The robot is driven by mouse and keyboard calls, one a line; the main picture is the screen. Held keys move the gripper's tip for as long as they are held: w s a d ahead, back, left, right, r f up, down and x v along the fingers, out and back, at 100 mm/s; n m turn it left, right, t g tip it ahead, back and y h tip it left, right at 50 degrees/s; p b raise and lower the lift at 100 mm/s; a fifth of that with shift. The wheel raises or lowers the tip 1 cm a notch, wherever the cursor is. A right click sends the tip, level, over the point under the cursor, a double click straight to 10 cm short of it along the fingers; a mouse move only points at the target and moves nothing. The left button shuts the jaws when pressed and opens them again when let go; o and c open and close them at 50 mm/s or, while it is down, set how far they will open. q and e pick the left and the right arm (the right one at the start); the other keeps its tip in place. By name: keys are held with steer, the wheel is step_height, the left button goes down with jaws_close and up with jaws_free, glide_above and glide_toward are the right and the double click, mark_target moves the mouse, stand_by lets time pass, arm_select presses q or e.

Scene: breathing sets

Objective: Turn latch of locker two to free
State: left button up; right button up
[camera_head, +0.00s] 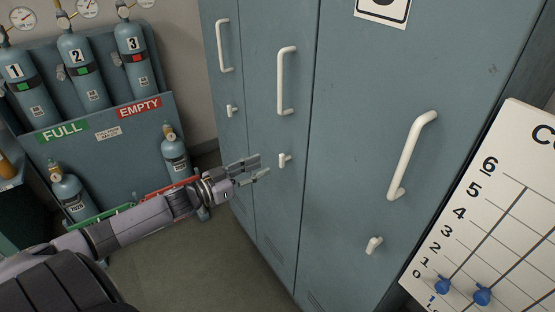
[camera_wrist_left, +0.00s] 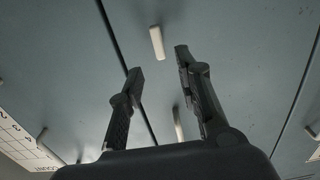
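Three grey-blue locker doors show in the head view, without readable locker numbers. I take the middle door (camera_head: 268,125) as locker two. Its small white latch (camera_head: 284,160) sits below its long white handle (camera_head: 286,80). My left gripper (camera_head: 265,167) is open and empty, just left of this latch, with its fingers pointing towards it. In the left wrist view a white latch (camera_wrist_left: 156,43) shows just past the gap between the open fingertips (camera_wrist_left: 158,60). I cannot tell whether a finger touches it. My right gripper is out of view.
The left door has its own latch (camera_head: 230,110), and the right door has another (camera_head: 374,245). A rack (camera_head: 95,150) with gas cylinders stands at the left, behind my left arm. A white chart board (camera_head: 500,215) with blue markers is at the right. Some floor (camera_head: 215,265) is clear.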

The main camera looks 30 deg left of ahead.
mark_target(280, 159)
arm_select(q)
steer(key=x, duration=0.7)
steer(key=shift+w, duration=0.1)
steer(key=shift+c, duration=0.2)
jaws_close()
